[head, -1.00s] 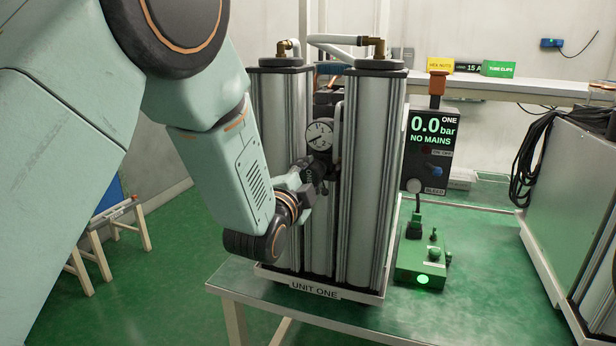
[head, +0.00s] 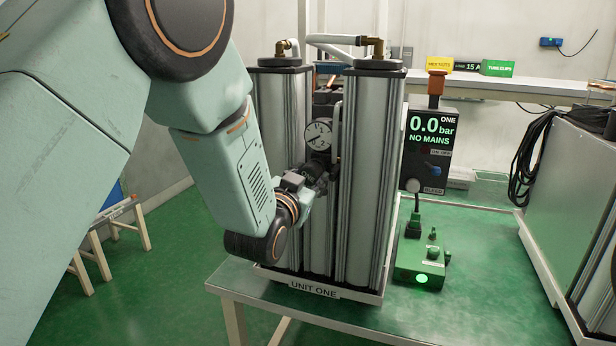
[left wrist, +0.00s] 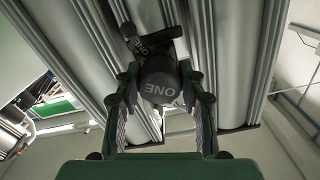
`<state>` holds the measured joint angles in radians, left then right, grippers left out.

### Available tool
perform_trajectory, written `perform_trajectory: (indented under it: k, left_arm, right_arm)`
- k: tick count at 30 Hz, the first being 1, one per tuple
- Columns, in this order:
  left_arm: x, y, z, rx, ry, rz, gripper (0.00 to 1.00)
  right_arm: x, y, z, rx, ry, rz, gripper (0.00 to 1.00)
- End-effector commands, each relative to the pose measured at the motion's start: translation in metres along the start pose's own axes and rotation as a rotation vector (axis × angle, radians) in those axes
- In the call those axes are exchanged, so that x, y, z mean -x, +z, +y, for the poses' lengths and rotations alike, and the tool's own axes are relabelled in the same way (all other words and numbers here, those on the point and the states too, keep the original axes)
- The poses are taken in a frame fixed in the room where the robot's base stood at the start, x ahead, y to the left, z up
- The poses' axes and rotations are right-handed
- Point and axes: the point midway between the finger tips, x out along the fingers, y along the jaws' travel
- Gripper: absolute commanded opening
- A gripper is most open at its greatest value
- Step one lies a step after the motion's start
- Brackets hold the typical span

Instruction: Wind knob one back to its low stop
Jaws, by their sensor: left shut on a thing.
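Unit One, with its two tall grey columns (head: 372,180), stands on the green table. Knob one (left wrist: 160,88) is a dark round cap marked ONE, low between the columns. It shows between my finger pads in the left wrist view, its lettering upside down there. My left gripper (head: 318,178) reaches in from the left and is shut on the knob. In the head view the gripper largely hides the knob. A round white gauge (head: 318,135) sits just above the gripper. My right gripper is in neither view.
A black control box (head: 430,150) reads 0.0 bar and NO MAINS. A green socket block (head: 420,262) with a lit green lamp stands on the table at right. The columns stand close on both sides of the gripper.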

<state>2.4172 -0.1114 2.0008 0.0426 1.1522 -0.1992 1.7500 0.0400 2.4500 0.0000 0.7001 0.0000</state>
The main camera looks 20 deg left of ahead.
Motion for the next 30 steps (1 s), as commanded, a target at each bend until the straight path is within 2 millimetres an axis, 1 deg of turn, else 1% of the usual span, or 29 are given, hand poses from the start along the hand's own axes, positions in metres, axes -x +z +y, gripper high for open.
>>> perform_trajectory:
  k: [6, 15, 21, 30]
  left_arm:
    - [-0.0007, -0.0024, -0.0001, 0.187, -0.001, 0.005, 0.08]
    - [-0.0009, -0.0032, -0.0001, 0.377, -0.001, 0.007, 0.08]
    - [-0.0011, -0.0037, -0.0002, 0.445, -0.002, 0.009, 0.08]
    - [-0.0013, -0.0043, -0.0005, 0.477, -0.002, 0.011, 0.08]
  right_arm:
    - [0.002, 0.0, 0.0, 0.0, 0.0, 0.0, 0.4]
    - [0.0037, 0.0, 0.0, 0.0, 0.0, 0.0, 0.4]
    - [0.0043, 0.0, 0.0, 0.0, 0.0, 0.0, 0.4]
    - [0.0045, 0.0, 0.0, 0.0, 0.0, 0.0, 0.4]
